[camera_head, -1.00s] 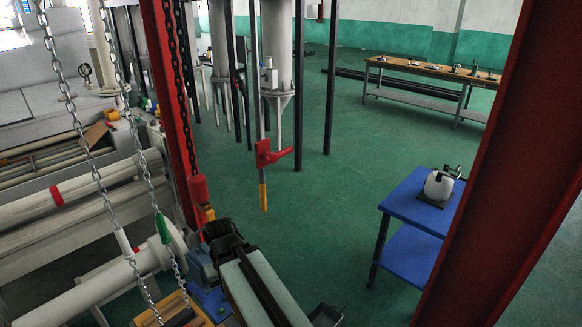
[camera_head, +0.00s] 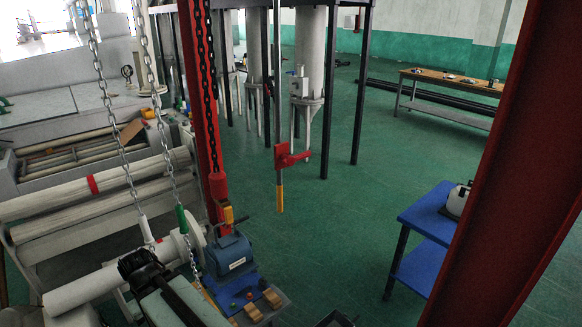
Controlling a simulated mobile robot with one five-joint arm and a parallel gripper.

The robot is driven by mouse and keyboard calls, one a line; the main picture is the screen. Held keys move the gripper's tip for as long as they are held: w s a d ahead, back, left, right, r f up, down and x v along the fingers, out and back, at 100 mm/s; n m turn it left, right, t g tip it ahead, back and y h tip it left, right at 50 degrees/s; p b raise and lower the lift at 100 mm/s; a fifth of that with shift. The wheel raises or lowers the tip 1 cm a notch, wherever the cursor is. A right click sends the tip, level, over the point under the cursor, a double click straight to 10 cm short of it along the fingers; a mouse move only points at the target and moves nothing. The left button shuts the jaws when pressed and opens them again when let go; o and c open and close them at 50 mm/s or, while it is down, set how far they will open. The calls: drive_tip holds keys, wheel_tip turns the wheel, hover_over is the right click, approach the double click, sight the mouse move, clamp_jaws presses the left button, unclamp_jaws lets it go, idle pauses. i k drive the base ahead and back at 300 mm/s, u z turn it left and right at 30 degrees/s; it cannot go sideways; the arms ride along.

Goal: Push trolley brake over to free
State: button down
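A vertical grey rod carries a red bracket with a red side arm (camera_head: 290,157) and ends in a yellow grip (camera_head: 280,198) that hangs straight down. No label shows whether this is the trolley brake. A blue trolley-like table (camera_head: 427,222) stands at the right, partly hidden by a red post; no brake lever shows on it. The dark end of my arm, with my gripper (camera_head: 140,264), is at the lower left, in front of the white roller. It is well apart from the red and yellow lever. Its fingers cannot be made out.
A blue machine (camera_head: 231,254) on a blue plate with wooden blocks stands right of my arm. Chains (camera_head: 113,105) hang at the left. Red posts (camera_head: 498,165) stand left and right. Green floor (camera_head: 335,240) is clear between lever and blue table.

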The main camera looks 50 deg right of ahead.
sight(289, 161)
drive_tip(key=k, duration=0.9)
drive_tip(key=z, duration=0.35)
drive_tip(key=i, duration=0.5)
drive_tip(key=u, duration=0.05)
